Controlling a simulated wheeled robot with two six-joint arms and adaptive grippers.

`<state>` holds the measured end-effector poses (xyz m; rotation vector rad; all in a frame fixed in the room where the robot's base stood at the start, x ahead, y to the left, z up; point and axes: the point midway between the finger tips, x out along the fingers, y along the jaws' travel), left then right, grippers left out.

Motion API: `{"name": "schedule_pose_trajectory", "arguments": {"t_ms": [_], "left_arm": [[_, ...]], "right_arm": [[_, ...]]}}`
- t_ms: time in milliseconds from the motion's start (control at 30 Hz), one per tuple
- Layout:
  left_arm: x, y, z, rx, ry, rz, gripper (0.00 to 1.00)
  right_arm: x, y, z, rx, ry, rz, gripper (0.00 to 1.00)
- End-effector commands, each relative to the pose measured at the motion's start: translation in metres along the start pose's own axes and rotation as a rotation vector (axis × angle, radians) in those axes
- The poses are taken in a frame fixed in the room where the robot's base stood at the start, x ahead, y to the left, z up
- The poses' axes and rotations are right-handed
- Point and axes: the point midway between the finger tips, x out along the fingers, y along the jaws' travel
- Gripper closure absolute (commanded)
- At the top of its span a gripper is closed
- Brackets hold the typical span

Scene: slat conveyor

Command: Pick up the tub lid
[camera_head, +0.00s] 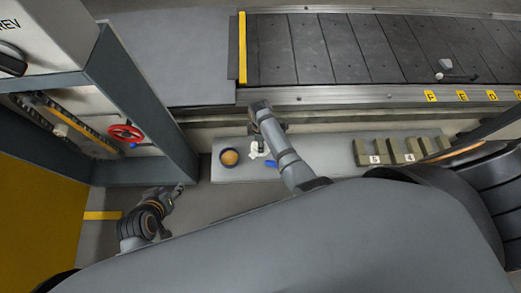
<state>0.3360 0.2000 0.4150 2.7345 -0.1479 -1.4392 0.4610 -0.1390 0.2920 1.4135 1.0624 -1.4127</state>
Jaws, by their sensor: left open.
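I cannot tell for sure which of these is the tub lid. My left gripper (178,190) is at the lower left, over the floor, apart from the tub; it is open and small in view. My right arm reaches up across the shelf and bends near the conveyor edge; its fingertips are not clear.
The grey shelf (320,160) runs below the slat conveyor (330,50). Numbered blocks (368,152) stand on its right part. A small grey item lies on the conveyor. A grey cabinet frame (150,100) with a red handwheel (126,133) stands at left.

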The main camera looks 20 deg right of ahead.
Motion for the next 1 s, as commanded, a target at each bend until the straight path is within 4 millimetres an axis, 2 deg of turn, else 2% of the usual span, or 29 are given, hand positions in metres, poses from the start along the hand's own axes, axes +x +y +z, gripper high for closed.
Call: {"name": "schedule_pose_trajectory", "arguments": {"t_ms": [100, 233, 333, 533, 800, 1000], "left_arm": [[0.005, -0.001, -0.025, 0.004, 0.129, -0.004, 0.51], [0.003, -0.002, -0.046, 0.006, 0.226, -0.007, 0.51], [0.001, -0.002, -0.053, 0.007, 0.257, -0.008, 0.51], [0.0, -0.002, -0.054, 0.007, 0.261, -0.008, 0.51], [0.0, -0.002, -0.054, 0.007, 0.259, -0.008, 0.51], [0.0, -0.002, -0.054, 0.007, 0.259, -0.008, 0.51]], "right_arm": [[0.009, -0.001, 0.0, 0.0, 0.0, -0.001, 0.52], [0.012, -0.001, 0.0, 0.0, 0.0, -0.001, 0.52], [0.012, -0.001, 0.0, 0.0, 0.0, -0.001, 0.52], [0.011, -0.001, 0.0, 0.0, 0.0, -0.001, 0.52], [0.011, -0.001, 0.0, 0.0, 0.0, -0.001, 0.87], [0.012, -0.001, 0.0, 0.0, 0.0, -0.001, 0.9]]}}
